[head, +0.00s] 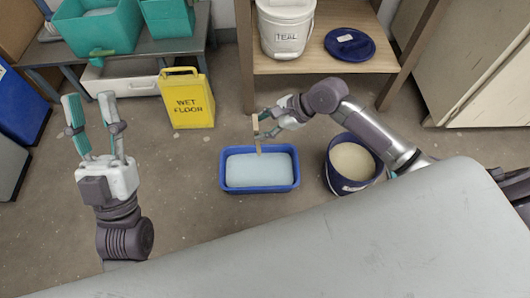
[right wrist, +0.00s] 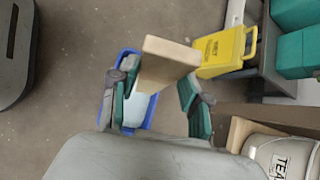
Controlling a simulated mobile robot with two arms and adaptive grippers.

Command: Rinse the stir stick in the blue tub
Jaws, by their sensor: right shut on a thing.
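The wooden stir stick (head: 257,140) is held roughly upright by my right gripper (head: 261,125), which is shut on its upper part. The blue tub (head: 260,188) stands on the floor, filled with pale water (head: 258,171). The stick's lower end is over the tub's far side; I cannot tell whether it touches the water. In the right wrist view the stick (right wrist: 166,62) rises between the fingers and partly hides the tub (right wrist: 106,104). My left gripper (head: 89,97) is open and empty at the left, well away from the tub.
A dark blue bucket (head: 339,180) with cream contents stands right of the tub. A yellow wet floor sign (head: 188,100) stands behind left. A white TEAL bucket (head: 287,28) and a blue lid (head: 350,45) sit on a wooden shelf. Floor left of the tub is clear.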

